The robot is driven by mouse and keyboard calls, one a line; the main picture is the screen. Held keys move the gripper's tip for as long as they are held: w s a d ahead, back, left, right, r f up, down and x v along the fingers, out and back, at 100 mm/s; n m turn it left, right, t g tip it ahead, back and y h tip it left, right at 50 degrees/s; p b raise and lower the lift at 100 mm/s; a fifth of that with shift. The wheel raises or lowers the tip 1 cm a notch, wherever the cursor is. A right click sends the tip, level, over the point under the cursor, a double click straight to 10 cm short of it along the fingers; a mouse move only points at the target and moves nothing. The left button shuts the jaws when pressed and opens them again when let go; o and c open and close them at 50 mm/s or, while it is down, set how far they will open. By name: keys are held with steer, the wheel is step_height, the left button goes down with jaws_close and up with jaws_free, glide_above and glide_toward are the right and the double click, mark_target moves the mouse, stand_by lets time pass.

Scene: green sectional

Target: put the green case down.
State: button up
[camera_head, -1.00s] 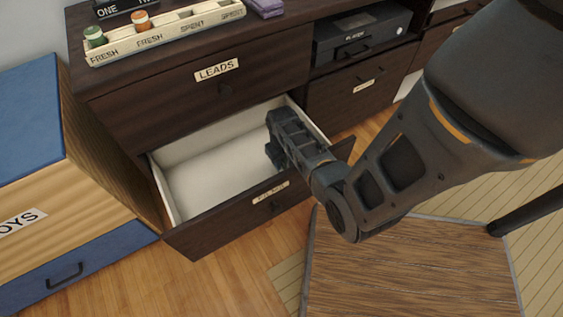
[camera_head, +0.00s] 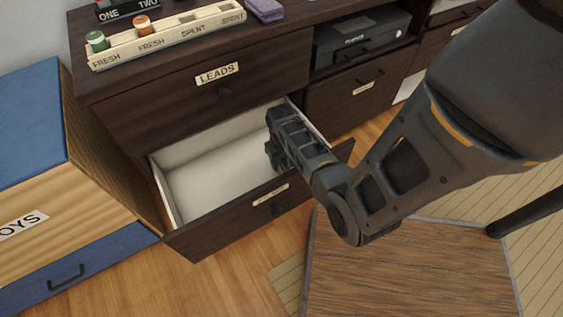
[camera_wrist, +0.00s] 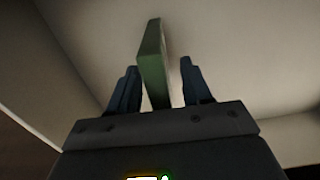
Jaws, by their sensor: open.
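The green case (camera_wrist: 153,62) shows in the wrist view as a narrow upright slab inside the pale drawer, between the two dark fingers of my gripper (camera_wrist: 158,85). The fingers are open, with a gap visible on its right side and a narrower one on its left. In the head view my gripper (camera_head: 278,150) reaches down into the right part of the open lower drawer (camera_head: 205,185). There the case is hidden behind my gripper and arm.
The drawer's left part is bare. The closed LEADS drawer (camera_head: 185,90) is above it. A tray (camera_head: 165,38) with a green and an orange item stands on the cabinet top. A blue-topped toy box (camera_head: 30,120) is at left, and a wooden surface (camera_head: 410,270) is in front.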

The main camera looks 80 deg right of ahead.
step_height(320, 180, up, 10)
steer(key=p, duration=0.3)
steer(key=shift+r, duration=0.1)
